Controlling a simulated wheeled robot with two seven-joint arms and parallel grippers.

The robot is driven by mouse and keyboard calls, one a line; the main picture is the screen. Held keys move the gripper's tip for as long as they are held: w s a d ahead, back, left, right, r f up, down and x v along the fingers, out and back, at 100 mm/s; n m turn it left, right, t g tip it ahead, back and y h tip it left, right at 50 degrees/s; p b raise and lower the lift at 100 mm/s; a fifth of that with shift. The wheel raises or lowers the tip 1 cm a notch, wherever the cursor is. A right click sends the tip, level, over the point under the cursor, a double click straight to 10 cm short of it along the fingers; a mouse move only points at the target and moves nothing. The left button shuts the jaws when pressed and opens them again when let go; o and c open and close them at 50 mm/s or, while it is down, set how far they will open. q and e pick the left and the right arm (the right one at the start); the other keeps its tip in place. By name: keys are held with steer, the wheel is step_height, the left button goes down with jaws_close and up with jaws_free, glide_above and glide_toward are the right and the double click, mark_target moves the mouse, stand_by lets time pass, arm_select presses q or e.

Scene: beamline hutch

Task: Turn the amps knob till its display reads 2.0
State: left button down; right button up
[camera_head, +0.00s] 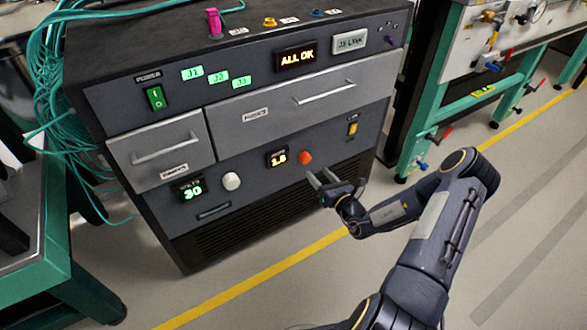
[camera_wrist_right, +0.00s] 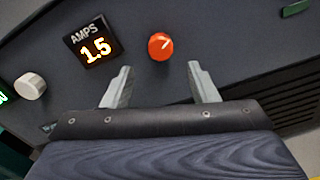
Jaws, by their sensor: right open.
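The amps knob (camera_head: 305,157) is a round orange-red knob on the lower front panel of the dark cabinet. In the right wrist view the knob (camera_wrist_right: 161,46) has a pale pointer line aimed to the upper right. The amps display (camera_wrist_right: 95,48) beside it, to its left, reads 1.5 in orange; in the head view the display (camera_head: 277,158) is too small to read surely. My right gripper (camera_head: 322,178) is open and empty, just below and right of the knob. Its two fingers (camera_wrist_right: 160,80) are apart, with the knob beyond and between them, not touched. My left gripper is not in view.
A white knob (camera_head: 231,181) sits left of the amps display, near a green display reading 30 (camera_head: 189,189). A yellow switch (camera_head: 352,129) is to the right. Drawers with bar handles (camera_head: 325,98) are above. Open floor lies in front of the cabinet.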

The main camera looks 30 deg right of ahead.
mark_target(307, 161)
steer(key=w, duration=0.2)
steer(key=w+b, duration=0.1)
steer(key=w, duration=0.1)
steer(key=w+b, duration=0.1)
steer(key=w, duration=0.2)
steer(key=shift+a+f, duration=0.15)
steer(key=shift+a, duration=0.1)
steer(key=shift+w, duration=0.35)
steer(key=shift+c, duration=0.2)
steer(key=c, duration=0.9)
steer(key=shift+r+m+p, duration=0.4)
steer(key=shift+m+p, duration=0.7)
steer(key=shift+p, duration=0.05)
steer(key=shift+f+m, duration=0.2)
steer(key=shift+m, duration=0.3)
steer(key=shift+a, duration=0.1)
